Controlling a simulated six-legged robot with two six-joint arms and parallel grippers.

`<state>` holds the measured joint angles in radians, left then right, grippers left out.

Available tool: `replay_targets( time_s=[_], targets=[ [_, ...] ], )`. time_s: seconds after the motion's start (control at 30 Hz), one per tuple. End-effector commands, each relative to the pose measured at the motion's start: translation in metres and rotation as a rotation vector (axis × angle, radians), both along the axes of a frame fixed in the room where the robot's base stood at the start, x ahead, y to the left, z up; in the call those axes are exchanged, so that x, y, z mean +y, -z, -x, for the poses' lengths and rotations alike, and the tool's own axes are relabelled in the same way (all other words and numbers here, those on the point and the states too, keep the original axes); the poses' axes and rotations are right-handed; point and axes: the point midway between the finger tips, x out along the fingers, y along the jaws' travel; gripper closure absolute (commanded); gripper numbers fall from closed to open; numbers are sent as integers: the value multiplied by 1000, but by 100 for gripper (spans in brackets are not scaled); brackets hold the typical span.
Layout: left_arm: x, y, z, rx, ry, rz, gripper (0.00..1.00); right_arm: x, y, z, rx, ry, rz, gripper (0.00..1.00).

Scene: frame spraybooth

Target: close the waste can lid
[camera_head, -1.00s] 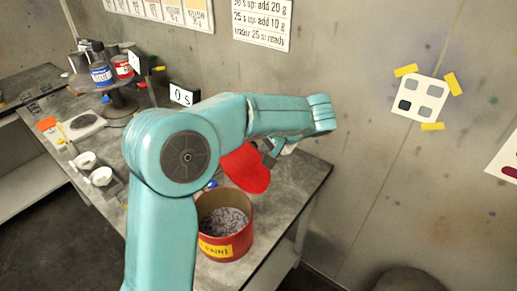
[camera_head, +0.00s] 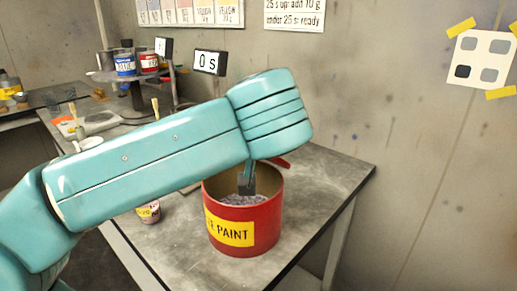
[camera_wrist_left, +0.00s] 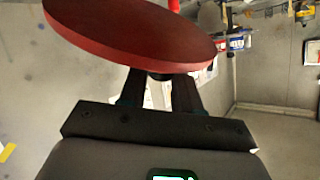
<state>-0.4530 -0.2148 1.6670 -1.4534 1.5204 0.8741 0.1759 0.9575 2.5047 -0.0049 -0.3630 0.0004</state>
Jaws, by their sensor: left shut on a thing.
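The red waste can (camera_head: 245,237) with a yellow "PAINT" label stands on the grey table. Its top is partly uncovered, and grey crumpled stuff shows inside. My left arm comes in from the left across the view. My left gripper (camera_head: 246,188) points down over the can's mouth. Only a red sliver of the lid (camera_head: 283,162) shows, beyond the can's back rim. In the left wrist view the round red lid (camera_wrist_left: 130,35) is large, just ahead of the fingers (camera_wrist_left: 157,92). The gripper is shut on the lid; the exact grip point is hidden. My right gripper is not in view.
A small labelled cup (camera_head: 148,212) stands left of the can. A display reading "0 s" (camera_head: 209,62) and a round stand with blue and red tins (camera_head: 125,64) are farther back. The table right of the can is clear. A wall stands behind.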

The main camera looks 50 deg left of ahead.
Motion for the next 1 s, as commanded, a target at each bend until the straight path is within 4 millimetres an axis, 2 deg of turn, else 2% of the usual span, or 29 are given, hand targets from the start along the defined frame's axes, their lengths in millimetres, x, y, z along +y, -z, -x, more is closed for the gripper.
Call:
replay_targets(
  time_s=[0.03,0.2,0.4,0.53,0.7,1.0],
  targets=[
    [-3,21,5,-52,9,-3,100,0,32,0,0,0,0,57],
    [-5,36,23,-212,10,-22,100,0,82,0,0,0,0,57],
    [-7,54,40,-391,10,-45,100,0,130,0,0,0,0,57],
    [-7,64,46,-481,9,-56,100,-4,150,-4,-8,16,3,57],
    [-8,76,49,-472,7,-54,100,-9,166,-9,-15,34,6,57],
    [-8,89,49,-466,5,-53,100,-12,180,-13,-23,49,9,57]
  ],
)
